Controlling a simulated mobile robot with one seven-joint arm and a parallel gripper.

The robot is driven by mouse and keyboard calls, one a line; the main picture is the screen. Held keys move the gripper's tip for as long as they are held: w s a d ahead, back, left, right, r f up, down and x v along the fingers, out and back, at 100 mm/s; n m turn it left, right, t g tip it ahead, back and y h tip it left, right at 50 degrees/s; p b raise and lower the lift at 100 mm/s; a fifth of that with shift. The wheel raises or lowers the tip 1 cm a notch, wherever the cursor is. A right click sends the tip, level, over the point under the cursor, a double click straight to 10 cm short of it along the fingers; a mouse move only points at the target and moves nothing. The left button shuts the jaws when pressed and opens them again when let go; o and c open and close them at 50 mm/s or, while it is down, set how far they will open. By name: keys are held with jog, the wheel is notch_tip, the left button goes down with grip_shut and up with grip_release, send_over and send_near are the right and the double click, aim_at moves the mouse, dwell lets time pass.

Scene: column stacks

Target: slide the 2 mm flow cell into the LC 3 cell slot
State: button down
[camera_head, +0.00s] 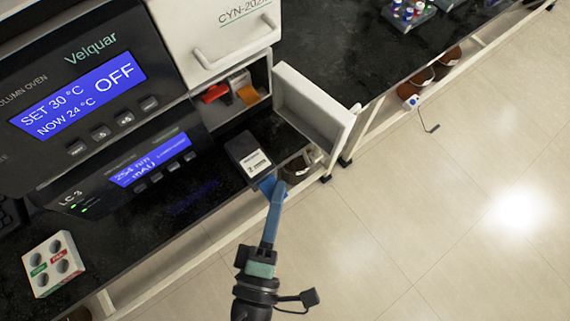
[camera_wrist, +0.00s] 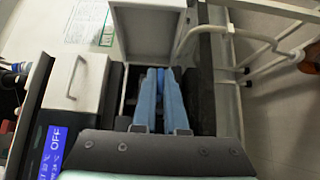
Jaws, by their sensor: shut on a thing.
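My gripper (camera_head: 268,187) has long blue fingers, shut on the near end of a black block with a white label (camera_head: 257,162), the flow cell. Its label is too small to read surely. The cell is held in front of the open compartment and right of the LC 3 unit (camera_head: 125,180), over the black bench edge. In the wrist view my gripper's blue fingers (camera_wrist: 160,75) point toward the open compartment; the cell is not clearly made out there. I cannot make out the LC 3 cell slot.
An open compartment door (camera_head: 313,105) stands out to the right of the cell. Inside the compartment are a red piece (camera_head: 215,93) and an orange piece (camera_head: 248,94). A white vial rack (camera_head: 53,265) stands at lower left.

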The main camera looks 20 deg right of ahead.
jog(key=shift+w+a+b, duration=0.15)
jog(key=shift+w+a, duration=0.75)
jog(key=shift+w, duration=1.85)
jog(key=shift+w+a+b, duration=0.2)
jog(key=shift+w+a, duration=0.65)
jog(key=shift+w, duration=1.9)
jog(key=shift+w+a+b, duration=0.15)
jog(key=shift+w+a, duration=0.75)
jog(key=shift+w, duration=1.85)
jog(key=shift+f, duration=0.1)
jog(key=c, duration=0.9)
grip_release()
jog(key=shift+f, duration=0.1)
jog(key=shift+s+a, duration=0.1)
jog(key=shift+s, duration=0.05)
jog(key=v, duration=1.2)
jog(key=shift+s+a+b, duration=0.15)
jog(key=shift+s+b, duration=0.2)
